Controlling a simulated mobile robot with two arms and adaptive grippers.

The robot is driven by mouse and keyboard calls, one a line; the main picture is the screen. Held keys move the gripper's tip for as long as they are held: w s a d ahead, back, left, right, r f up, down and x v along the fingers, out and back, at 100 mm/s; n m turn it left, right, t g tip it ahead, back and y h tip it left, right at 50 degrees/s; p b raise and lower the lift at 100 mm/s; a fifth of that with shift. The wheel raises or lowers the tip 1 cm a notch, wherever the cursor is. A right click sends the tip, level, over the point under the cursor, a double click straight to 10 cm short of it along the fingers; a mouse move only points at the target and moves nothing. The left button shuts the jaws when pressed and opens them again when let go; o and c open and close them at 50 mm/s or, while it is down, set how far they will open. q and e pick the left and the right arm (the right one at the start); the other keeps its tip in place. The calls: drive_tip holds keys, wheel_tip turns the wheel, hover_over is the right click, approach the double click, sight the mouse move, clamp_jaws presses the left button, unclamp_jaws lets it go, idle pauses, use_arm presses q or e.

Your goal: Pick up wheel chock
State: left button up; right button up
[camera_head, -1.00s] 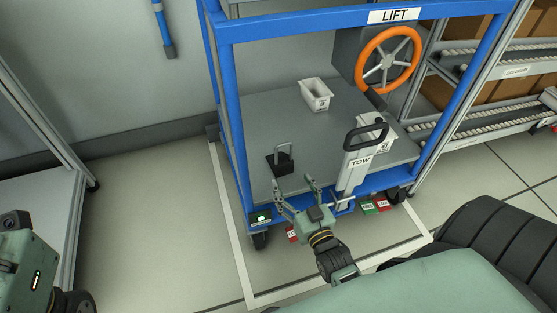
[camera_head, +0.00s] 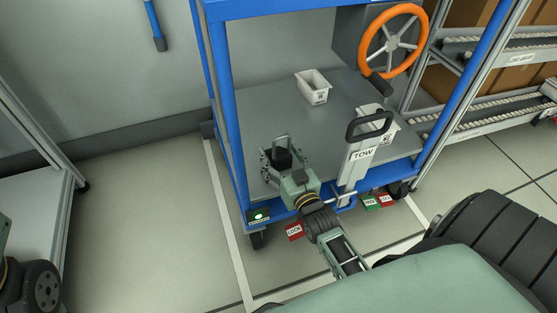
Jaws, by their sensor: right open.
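The wheel chock (camera_head: 283,158), a small black block with a metal handle loop, sits on the grey lower deck (camera_head: 250,115) of the blue cart near its front left. My right gripper (camera_head: 281,160) is open, with its fingers on either side of the chock. I cannot tell whether the fingers touch it, and the gripper hides part of the chock. My left gripper is not in view; only part of my left arm shows at the lower left edge.
A white bin (camera_head: 313,88) stands on the deck, with another bin (camera_head: 384,122) behind the TOW handle (camera_head: 357,160). An orange handwheel (camera_head: 392,42) is at the upper right. Blue posts frame the cart.

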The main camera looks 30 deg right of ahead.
drive_tip(key=shift+c, duration=0.6)
drive_tip(key=shift+r, duration=0.1)
drive_tip(key=c, duration=1.3)
drive_tip(key=shift+c, duration=0.2)
